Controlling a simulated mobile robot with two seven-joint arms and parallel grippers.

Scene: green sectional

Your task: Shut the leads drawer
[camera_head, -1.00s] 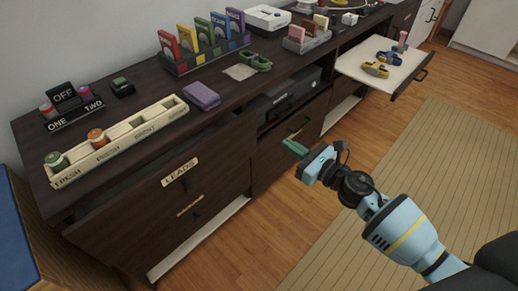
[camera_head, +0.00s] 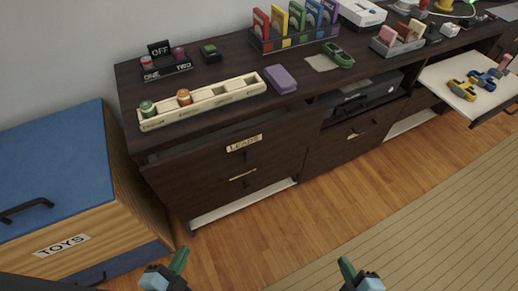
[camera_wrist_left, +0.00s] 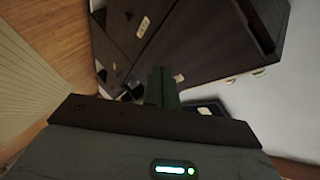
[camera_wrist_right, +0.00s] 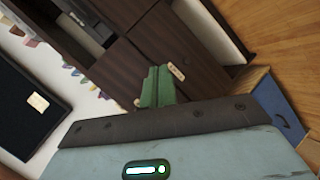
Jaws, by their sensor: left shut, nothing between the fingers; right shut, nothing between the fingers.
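The leads drawer (camera_head: 212,162) is the dark upper drawer at the left end of the long cabinet, with a tan LEADS label (camera_head: 244,143) and a small dark handle. Its front stands out from the cabinet, with a dark gap along its top edge, so it is partly open. My left gripper (camera_head: 178,262) is shut and empty, low in the head view in front of the cabinet. My right gripper (camera_head: 347,268) is shut and empty, farther right over the floor. Both are apart from the drawer. The drawer's inside is mostly hidden.
A blue-topped toy chest (camera_head: 55,165) stands left of the cabinet. A wooden tray (camera_head: 215,98) with jars and a purple block (camera_head: 281,78) sit on the cabinet top. A pale pull-out board (camera_head: 470,80) sticks out at right. The floor in front is clear.

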